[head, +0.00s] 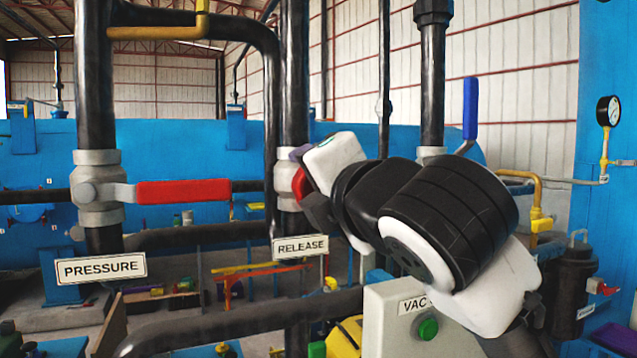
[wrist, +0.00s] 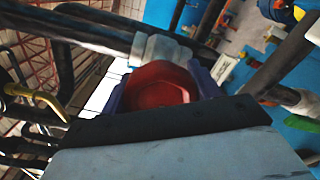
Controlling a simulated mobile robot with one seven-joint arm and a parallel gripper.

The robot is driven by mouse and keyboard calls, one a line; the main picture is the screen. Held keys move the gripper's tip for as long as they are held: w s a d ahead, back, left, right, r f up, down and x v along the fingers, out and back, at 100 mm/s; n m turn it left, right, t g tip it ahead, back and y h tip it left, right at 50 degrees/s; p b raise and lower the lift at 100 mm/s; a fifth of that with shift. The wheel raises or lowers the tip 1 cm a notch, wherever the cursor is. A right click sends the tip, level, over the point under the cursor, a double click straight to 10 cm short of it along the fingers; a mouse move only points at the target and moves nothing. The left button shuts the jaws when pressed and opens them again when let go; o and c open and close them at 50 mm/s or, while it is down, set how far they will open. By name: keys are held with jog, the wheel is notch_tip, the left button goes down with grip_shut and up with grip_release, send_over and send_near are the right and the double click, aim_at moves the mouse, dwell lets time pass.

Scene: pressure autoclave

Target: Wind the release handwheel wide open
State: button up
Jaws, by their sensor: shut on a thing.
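The red release handwheel (head: 301,184) sits on the grey valve of the black vertical pipe, above the RELEASE sign (head: 300,247). In the head view my white and black arm hides most of it. My gripper (head: 297,160) is at the wheel, its fingers partly hidden behind my wrist. In the wrist view the red handwheel (wrist: 160,84) lies between the two purple fingers of my gripper (wrist: 163,92), which are shut on it. The grey valve body (wrist: 160,50) shows just beyond the wheel. How far the wheel is turned cannot be seen.
A red lever (head: 183,192) is on the valve above the PRESSURE sign (head: 101,268), left of the release pipe. A blue lever (head: 470,108) stands upright at the right. A grey box with a green button (head: 428,329) is below my arm. Black pipes surround the wheel.

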jog(key=n+p, duration=0.1)
jog(key=n, duration=1)
jog(key=shift+a+n, duration=0.1)
jog(key=shift+n, duration=0.3)
dwell(0.3)
jog(key=o, duration=1)
jog(key=shift+s, duration=0.1)
jog(key=b+v, duration=0.3)
jog(key=v, duration=1)
jog(key=shift+s+b, duration=0.3)
jog(key=shift+s, duration=0.05)
